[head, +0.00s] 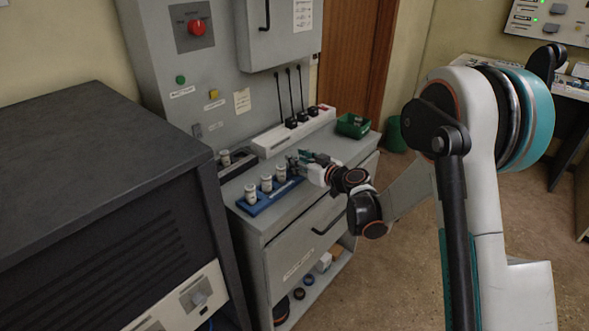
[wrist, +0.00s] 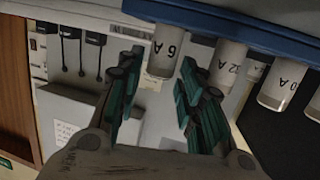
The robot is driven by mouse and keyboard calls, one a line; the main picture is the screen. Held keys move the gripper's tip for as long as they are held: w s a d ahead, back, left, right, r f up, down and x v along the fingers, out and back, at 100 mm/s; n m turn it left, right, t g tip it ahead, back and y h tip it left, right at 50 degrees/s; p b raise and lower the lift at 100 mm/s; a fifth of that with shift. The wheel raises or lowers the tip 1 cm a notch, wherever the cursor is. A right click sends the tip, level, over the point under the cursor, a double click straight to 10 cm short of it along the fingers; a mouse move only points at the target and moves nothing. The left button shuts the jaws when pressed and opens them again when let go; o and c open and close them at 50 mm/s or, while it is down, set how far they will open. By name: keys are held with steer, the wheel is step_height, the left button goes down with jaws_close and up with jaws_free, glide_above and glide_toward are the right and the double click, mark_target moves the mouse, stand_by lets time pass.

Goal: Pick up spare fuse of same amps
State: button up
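A blue rack (head: 272,197) on the grey cabinet top holds several upright white fuses, among them the near one (head: 251,194) and the middle one (head: 267,184). The wrist view is upside down, with the blue rack (wrist: 240,28) along its top. My gripper (head: 298,161) is at the far end of the rack. In the wrist view my gripper (wrist: 160,70) is open, with its teal fingers on either side of a fuse (wrist: 163,52) whose label seems to show 6 A. Beside it are fuses (wrist: 229,62) and (wrist: 283,84) with partly visible labels.
A dark holder with a white fuse (head: 225,158) stands by the wall panel (head: 215,80). A white strip (head: 290,133) with black plugs and a green bin (head: 353,126) are behind my gripper. A large dark console (head: 90,190) stands at the left.

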steer(key=shift+x, duration=1.2)
jaws_close()
